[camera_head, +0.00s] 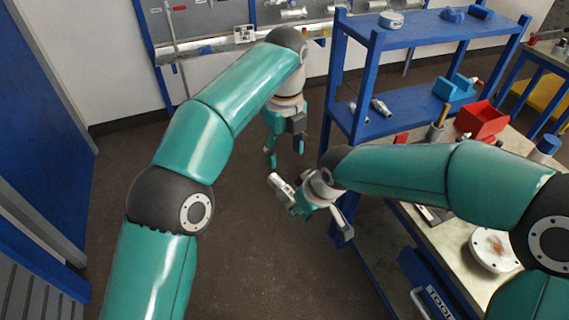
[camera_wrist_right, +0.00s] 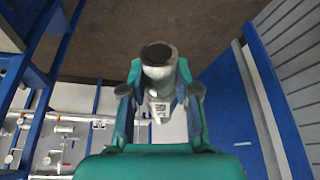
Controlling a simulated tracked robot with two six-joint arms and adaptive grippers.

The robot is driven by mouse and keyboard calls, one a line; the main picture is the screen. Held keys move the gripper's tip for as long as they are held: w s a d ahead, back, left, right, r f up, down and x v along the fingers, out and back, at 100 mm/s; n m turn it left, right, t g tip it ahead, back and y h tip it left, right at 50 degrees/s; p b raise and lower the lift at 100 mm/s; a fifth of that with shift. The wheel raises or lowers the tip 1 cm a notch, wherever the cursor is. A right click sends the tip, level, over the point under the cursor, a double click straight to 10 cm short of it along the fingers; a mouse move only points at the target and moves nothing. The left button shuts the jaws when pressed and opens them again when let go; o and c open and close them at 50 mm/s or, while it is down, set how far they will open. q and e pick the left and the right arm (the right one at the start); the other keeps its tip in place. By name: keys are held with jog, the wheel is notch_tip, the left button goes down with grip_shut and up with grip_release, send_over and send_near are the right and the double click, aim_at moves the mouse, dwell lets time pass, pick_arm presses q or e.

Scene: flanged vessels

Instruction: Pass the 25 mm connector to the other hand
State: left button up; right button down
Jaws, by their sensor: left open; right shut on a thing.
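The connector (camera_head: 281,187) is a short pale grey cylinder at the tip of my right gripper (camera_head: 291,199) in the head view. In the right wrist view the connector (camera_wrist_right: 158,72) shows a dark round end and a small printed label, and it sits between the two fingers of my right gripper (camera_wrist_right: 158,95), which is shut on it. My left gripper (camera_head: 285,158) points down above and slightly beyond the connector in the head view. Its fingers are apart with nothing between them. A gap shows between the left fingertips and the connector.
A blue shelf rack (camera_head: 408,88) stands right of the grippers. A workbench (camera_head: 405,212) at the right bears a red bin (camera_head: 482,120) and a round flange (camera_head: 494,249). A blue cabinet (camera_head: 45,110) is at the left. The floor (camera_head: 240,250) below the grippers is clear.

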aim_at(285, 184)
pick_arm(q)
notch_tip(285, 184, down, 12)
jog(key=shift+r, duration=0.1)
pick_arm(e)
jog(key=shift+w+r, duration=0.1)
dwell(0.4)
pick_arm(q)
jog(key=shift+d, duration=0.1)
jog(key=c, duration=1.2)
pick_arm(e)
jog(key=shift+a, duration=0.15)
pick_arm(q)
jog(key=shift+r, duration=0.1)
grip_shut()
pick_arm(e)
jog(key=c, duration=0.7)
grip_release()
pick_arm(q)
jog(key=shift+s, duration=0.1)
pick_arm(e)
jog(key=shift+r, duration=0.1)
